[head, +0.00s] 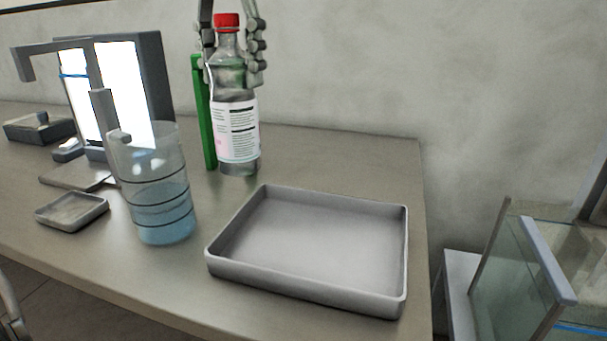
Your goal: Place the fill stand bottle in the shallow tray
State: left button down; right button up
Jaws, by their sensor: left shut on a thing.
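The bottle (237,125) is clear, with a red cap and a white printed label. It is upright beside a green upright post (203,115) at the back of the table. My left gripper (232,68) comes down from above, shut around the bottle's upper part, with fingers on both sides below the cap. I cannot tell whether the bottle's base touches the table. The shallow grey tray (310,245) lies empty on the table, in front and to the right of the bottle.
A clear beaker (160,205) with bluish liquid and dark bands stands left of the tray. A grey frame with bright panels (125,90) is behind it. A small dish (72,211) lies at left. The table's right edge is close to the tray, with a glass tank (520,270) beyond.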

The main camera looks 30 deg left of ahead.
pick_arm(q)
jog(key=d+f, duration=0.9)
jog(key=d, duration=0.1)
jog(key=shift+f, duration=0.35)
pick_arm(e)
jog(key=shift+s+d+f, duration=0.15)
jog(key=shift+s+f, duration=0.05)
jog(key=shift+f, duration=0.25)
pick_arm(q)
jog(key=shift+f, duration=0.1)
jog(key=c, duration=1)
grip_release()
jog(key=o, duration=0.4)
pick_arm(e)
jog(key=shift+w+r, duration=0.2)
jog(key=shift+r, duration=0.2)
